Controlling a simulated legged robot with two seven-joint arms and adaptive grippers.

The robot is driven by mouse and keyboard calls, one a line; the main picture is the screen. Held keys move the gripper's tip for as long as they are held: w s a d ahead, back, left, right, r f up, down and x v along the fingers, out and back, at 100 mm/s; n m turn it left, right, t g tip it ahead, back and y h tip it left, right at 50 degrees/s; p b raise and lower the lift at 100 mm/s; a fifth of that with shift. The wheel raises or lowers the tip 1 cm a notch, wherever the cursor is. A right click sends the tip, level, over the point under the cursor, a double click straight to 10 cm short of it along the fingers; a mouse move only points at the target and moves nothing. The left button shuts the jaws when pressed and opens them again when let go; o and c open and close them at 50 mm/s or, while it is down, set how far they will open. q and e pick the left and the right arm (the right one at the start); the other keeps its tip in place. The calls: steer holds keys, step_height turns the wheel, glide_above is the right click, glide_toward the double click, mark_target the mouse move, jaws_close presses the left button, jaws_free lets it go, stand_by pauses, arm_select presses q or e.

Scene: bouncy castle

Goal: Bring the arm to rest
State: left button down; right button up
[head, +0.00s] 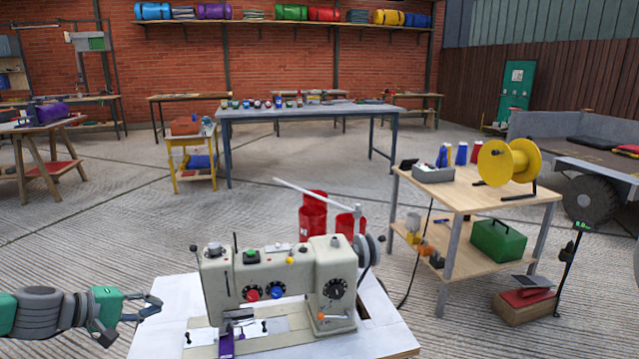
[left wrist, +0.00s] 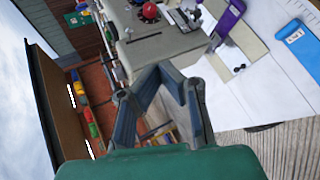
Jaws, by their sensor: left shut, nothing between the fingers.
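My left arm comes in from the left edge of the head view. Its left gripper (head: 152,306) is at the left edge of the white sewing table (head: 165,335), beside the sewing machine (head: 285,285) and apart from it. In the left wrist view the two fingers of the left gripper (left wrist: 163,68) meet at their tips with nothing between them. The cream sewing machine (left wrist: 165,42) shows beyond them, with a purple piece (left wrist: 230,18) at its needle end. My right gripper is in neither view.
A wooden cart (head: 470,190) with a yellow reel (head: 508,160) and a green box (head: 497,240) stands to the right. Red cylinders (head: 313,215) stand behind the machine. A long grey table (head: 310,112) stands farther back. The concrete floor to the left is open.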

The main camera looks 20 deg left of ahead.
arm_select(q)
steer(key=s+d+f+m+g+y+p, duration=0.1)
steer(key=s+d+f+m+g, duration=0.25)
steer(key=d, duration=0.55)
steer(key=s+d+f+m+g+p, duration=0.1)
steer(key=s+d+f+m+g, duration=0.25)
steer(key=d, duration=0.55)
steer(key=s+d+f+m+g+y, duration=0.1)
steer(key=s+f+m, duration=0.1)
steer(key=s, duration=0.5)
steer(key=s+d+f+m+g+y+p, duration=0.1)
steer(key=s+f+m+y, duration=0.1)
steer(key=s, duration=0.6)
steer(key=s+d+f+m+g+y+p, duration=0.1)
steer(key=s+m, duration=0.2)
steer(key=s, duration=0.4)
steer(key=shift+s+d+f+y, duration=0.25)
steer(key=shift+s+f+y, duration=0.05)
steer(key=shift+f+y, duration=0.1)
steer(key=shift+w, duration=0.15)
